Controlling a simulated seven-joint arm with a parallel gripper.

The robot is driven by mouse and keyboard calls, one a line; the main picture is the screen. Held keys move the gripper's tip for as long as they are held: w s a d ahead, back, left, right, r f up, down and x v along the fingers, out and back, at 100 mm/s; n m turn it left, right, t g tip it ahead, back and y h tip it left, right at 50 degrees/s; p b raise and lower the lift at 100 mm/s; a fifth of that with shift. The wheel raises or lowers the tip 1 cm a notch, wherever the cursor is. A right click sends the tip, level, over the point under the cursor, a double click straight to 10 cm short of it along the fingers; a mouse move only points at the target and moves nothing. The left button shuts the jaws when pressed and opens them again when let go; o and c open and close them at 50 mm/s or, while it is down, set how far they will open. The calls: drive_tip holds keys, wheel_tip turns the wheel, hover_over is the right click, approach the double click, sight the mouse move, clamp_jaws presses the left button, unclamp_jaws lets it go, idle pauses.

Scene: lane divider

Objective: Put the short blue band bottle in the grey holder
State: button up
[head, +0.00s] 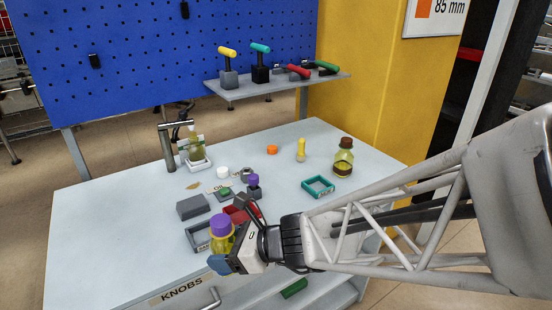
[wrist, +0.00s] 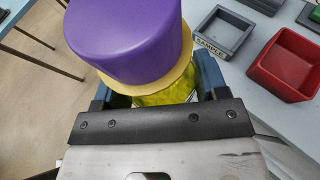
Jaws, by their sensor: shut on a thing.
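My gripper (head: 222,258) is shut on a bottle with a purple cap (head: 221,225) and a yellow-green body, held near the table's front edge. In the wrist view the purple cap (wrist: 125,35) fills the upper left, with the yellow-green body (wrist: 165,95) between my dark blue fingers. No blue band shows on its visible part. The grey holder (head: 194,234), an open square frame, lies on the table just behind and left of the bottle. In the wrist view the grey holder (wrist: 236,18) looks empty, has a "SAMPLE" label, and is apart from the bottle.
A red open box (wrist: 284,66) stands beside the grey holder. A grey block (head: 193,207) and a purple-topped piece (head: 253,181) stand behind. A teal frame (head: 318,187), a brown-capped bottle (head: 344,160) and a yellow bottle (head: 301,150) are farther right. The table's left side is clear.

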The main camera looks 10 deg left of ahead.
drive_tip(key=shift+s+d+f, duration=0.1)
drive_tip(key=shift+s+d, duration=0.1)
drive_tip(key=shift+s, duration=0.1)
drive_tip(key=shift+w+a, duration=0.1)
drive_tip(key=w+a, duration=0.3)
drive_tip(key=w+a+f, duration=0.1)
drive_tip(key=w+a, duration=0.7)
drive_tip(key=shift+a+f, duration=0.2)
idle(0.5)
drive_tip(key=shift+f, duration=1.75)
drive_tip(key=shift+f, duration=0.2)
drive_tip(key=o, duration=1)
drive_tip(key=shift+r, duration=0.15)
